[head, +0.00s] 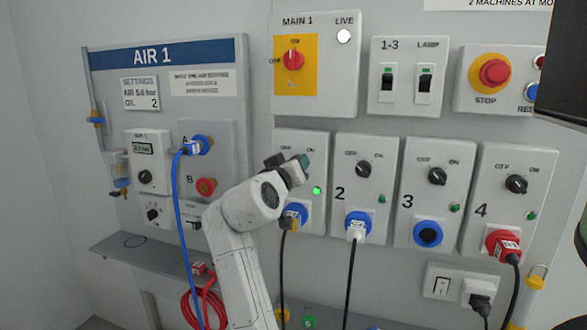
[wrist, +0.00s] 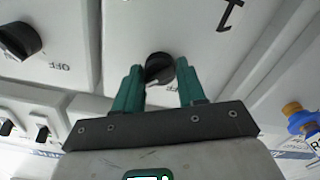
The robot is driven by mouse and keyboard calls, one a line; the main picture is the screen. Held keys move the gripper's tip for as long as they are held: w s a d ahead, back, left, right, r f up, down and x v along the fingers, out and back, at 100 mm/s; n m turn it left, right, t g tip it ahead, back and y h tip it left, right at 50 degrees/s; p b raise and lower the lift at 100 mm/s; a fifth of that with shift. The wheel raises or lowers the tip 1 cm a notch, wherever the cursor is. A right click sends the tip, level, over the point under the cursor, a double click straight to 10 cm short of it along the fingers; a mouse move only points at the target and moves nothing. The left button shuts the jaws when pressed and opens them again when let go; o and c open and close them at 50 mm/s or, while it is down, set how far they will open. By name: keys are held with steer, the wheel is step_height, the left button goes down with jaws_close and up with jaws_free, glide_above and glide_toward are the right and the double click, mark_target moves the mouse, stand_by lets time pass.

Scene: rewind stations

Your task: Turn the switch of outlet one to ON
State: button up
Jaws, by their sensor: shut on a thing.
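The outlet one panel (head: 312,215) is grey, with OFF and ON marks along its top. Its green lamp (head: 317,190) looks brighter than those on the other outlets. My gripper (head: 291,166) is at the upper part of this panel and hides its switch in the head view. In the wrist view, the black round switch (wrist: 159,67) of outlet one is between the green fingers of my gripper (wrist: 161,77), which are shut on it. An upside-down 1 (wrist: 230,15) shows beside it. I cannot tell which mark the switch points to.
Outlet two (head: 360,195), outlet three (head: 421,200) and outlet four (head: 508,205) stand close on the right. Below my gripper, a blue plug (head: 295,213) with a black cable sits in outlet one. The AIR 1 board (head: 165,57) and a blue hose (head: 179,235) are left.

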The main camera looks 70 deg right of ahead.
steer(key=shift+f, duration=0.1)
steer(key=o, duration=1)
steer(key=a, duration=1)
steer(key=shift+s+a, duration=0.4)
